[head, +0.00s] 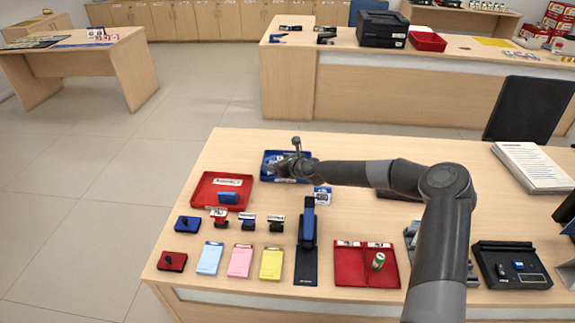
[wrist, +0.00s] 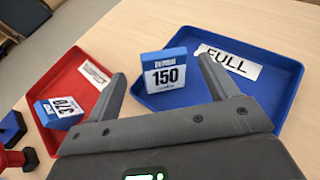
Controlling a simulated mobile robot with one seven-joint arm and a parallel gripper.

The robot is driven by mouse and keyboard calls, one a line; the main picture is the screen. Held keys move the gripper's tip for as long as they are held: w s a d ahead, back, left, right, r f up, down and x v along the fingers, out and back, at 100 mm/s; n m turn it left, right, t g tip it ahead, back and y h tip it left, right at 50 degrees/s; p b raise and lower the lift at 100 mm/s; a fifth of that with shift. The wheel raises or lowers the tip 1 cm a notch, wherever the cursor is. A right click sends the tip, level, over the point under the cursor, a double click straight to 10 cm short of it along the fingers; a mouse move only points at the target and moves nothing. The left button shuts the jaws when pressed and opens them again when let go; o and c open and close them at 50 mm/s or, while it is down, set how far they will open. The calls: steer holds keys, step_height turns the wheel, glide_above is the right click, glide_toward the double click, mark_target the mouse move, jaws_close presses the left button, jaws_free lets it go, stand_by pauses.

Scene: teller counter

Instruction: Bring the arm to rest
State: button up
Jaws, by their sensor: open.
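My gripper (wrist: 163,92) is open in the wrist view, with its two dark fingers apart over the near part of the blue tray (wrist: 283,88). A blue and white block marked 150 (wrist: 164,78) lies in that tray, seen between and beyond the fingers; I cannot tell a touch from the view. In the head view my arm reaches left across the counter, and my gripper (head: 290,167) is over the blue tray (head: 270,155), partly hiding it. The tray has a label reading FULL (wrist: 229,61).
A red tray (head: 208,203) left of the blue one holds a block marked 370 (wrist: 59,112). Stamps (head: 247,222), coloured pads (head: 240,261), a tall blue-black stapler-like tool (head: 307,240) and a divided red tray (head: 350,271) stand nearer. A paper stack (head: 530,167) lies right.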

steer(key=s+d+r+n+g+h, duration=0.1)
steer(key=s+d+r+n+h, duration=0.2)
steer(key=s+d+r+n, duration=0.5)
steer(key=s+d+r+n+g+h, duration=0.1)
steer(key=s+d+r+n+h, duration=0.2)
steer(key=s+d+r+n, duration=0.6)
steer(key=s+d+r+n+g+h, duration=0.1)
steer(key=s+d+r+n, duration=0.8)
steer(key=s, duration=2.5)
step_height(320, 180, up, 2)
steer(key=shift+s+r+n+g+h, duration=0.1)
steer(key=shift+s+n+g+h, duration=0.35)
steer(key=shift+h, duration=0.75)
steer(key=shift+w+d, duration=0.1)
